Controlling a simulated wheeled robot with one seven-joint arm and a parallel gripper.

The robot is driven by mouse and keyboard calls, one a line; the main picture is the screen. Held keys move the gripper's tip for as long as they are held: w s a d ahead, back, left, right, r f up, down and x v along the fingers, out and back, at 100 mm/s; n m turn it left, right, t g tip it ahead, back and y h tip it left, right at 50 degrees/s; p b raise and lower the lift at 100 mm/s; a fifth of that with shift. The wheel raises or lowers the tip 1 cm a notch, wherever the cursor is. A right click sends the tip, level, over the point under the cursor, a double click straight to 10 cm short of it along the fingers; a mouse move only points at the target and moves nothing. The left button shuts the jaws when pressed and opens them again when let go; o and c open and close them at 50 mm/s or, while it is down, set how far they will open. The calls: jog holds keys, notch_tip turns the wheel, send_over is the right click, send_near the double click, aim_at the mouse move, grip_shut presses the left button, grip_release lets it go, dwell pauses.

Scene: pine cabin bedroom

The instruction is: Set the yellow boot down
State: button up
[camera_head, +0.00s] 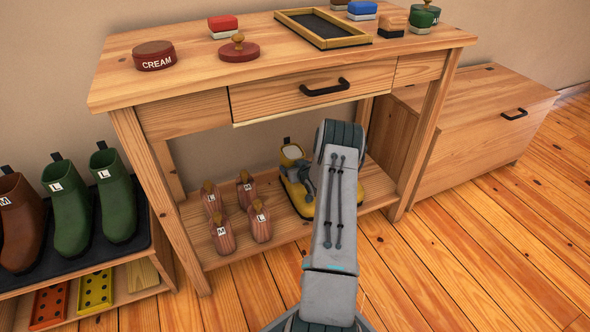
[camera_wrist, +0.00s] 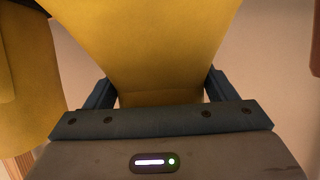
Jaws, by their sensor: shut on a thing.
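My gripper (camera_wrist: 160,92) is shut on a yellow boot (camera_wrist: 150,45), with one finger at each side of it in the wrist view. A second yellow shape (camera_wrist: 25,90), seemingly another boot, stands close at the left of that view. In the head view yellow boot parts (camera_head: 297,196) show at the lower shelf of the workbench (camera_head: 198,240), left of my arm, and more yellow (camera_head: 374,188) shows right of it. My arm hides most of the held boot and the gripper. I cannot tell whether its sole touches the shelf.
Several wooden shoe trees (camera_head: 226,237) stand on the shelf to the left. The bench top holds a cream tin (camera_head: 154,56), brushes and a framed tray (camera_head: 322,42). A boot rack (camera_head: 130,254) with green boots stands left, a wooden chest (camera_head: 470,115) right.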

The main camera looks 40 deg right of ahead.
jog(key=shift+r, duration=0.1)
jog(key=o, duration=1.5)
jog(key=shift+p+v, duration=2.45)
jog(key=shift+v, duration=3.6)
